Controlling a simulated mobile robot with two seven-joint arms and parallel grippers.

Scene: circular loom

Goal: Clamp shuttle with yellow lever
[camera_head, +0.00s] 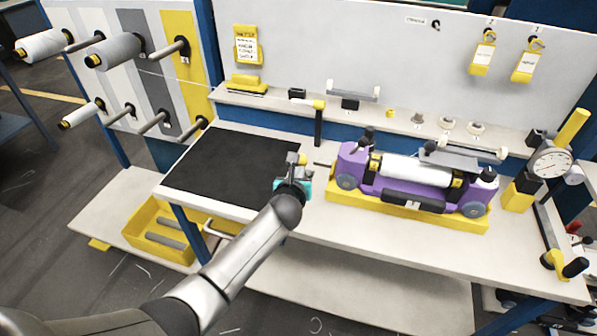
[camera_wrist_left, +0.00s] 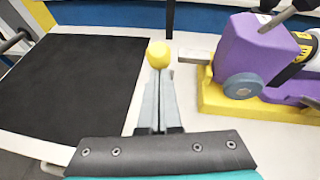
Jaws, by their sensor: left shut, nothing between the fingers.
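The purple shuttle (camera_head: 408,182) sits on a yellow base (camera_head: 410,211) on the workbench, with a white yarn roll (camera_head: 416,169) lying in it. Its left end also shows in the wrist view (camera_wrist_left: 250,50). My left gripper (camera_head: 292,163) is left of the shuttle, above the bench. In the wrist view its fingers (camera_wrist_left: 158,85) are shut with nothing between them. A yellow ball knob (camera_wrist_left: 158,54) shows right at the fingertips; I cannot tell whether they touch. My right gripper is not in view.
A black mat (camera_head: 225,165) covers the left of the bench. A shelf (camera_head: 390,123) with small parts runs along the back. A dial gauge (camera_head: 551,163) and a crank (camera_head: 563,264) stand at the right. The bench front before the shuttle is clear.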

